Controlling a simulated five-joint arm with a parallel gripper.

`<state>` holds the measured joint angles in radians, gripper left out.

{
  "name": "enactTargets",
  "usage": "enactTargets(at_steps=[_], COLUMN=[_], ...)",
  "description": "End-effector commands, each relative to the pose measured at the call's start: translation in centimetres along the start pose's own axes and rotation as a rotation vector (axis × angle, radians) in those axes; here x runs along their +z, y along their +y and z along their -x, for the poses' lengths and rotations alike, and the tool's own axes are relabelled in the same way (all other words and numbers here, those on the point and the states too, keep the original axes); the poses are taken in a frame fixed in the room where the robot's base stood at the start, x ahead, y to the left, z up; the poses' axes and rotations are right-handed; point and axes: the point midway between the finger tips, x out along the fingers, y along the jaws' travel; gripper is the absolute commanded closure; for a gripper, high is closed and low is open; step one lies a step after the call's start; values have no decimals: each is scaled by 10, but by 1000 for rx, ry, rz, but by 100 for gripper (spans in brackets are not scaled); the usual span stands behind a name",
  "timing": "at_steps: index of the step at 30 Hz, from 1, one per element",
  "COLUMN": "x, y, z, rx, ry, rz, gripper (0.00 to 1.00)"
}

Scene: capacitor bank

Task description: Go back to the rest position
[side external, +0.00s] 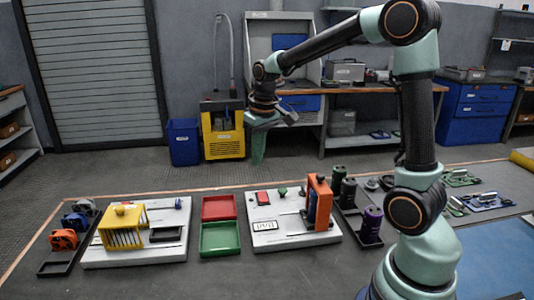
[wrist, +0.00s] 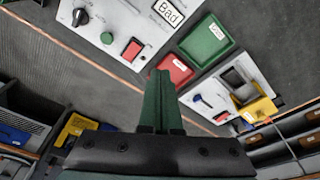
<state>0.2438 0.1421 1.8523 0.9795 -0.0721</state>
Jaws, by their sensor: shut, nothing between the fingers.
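My gripper (side external: 257,158) is held high above the work table, in front of the far wall. Its green fingers point down and are shut with nothing between them. In the wrist view the closed fingers (wrist: 160,98) show at the bottom middle, apart from everything below. My arm reaches left from its base at the lower right.
Below stand a white panel (side external: 270,241) with an orange upright block (side external: 318,203), a white panel (side external: 100,259) with a yellow cage (side external: 122,228), a red tray (side external: 218,207) and a green tray (side external: 221,238). Colored parts stand at both sides. Air around my gripper looks clear.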

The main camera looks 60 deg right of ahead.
Motion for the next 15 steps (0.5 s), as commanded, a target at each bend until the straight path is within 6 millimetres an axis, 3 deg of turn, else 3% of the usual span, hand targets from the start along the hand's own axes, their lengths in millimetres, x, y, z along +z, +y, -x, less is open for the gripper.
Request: enactTargets(at_steps=[1, 6, 15], x=[8, 38, 97], y=[-10, -34, -65], z=[14, 44, 70], rx=[-2, -11, -42], ry=[31, 110, 248], rz=[16, 57, 124], gripper=[100, 100, 100])
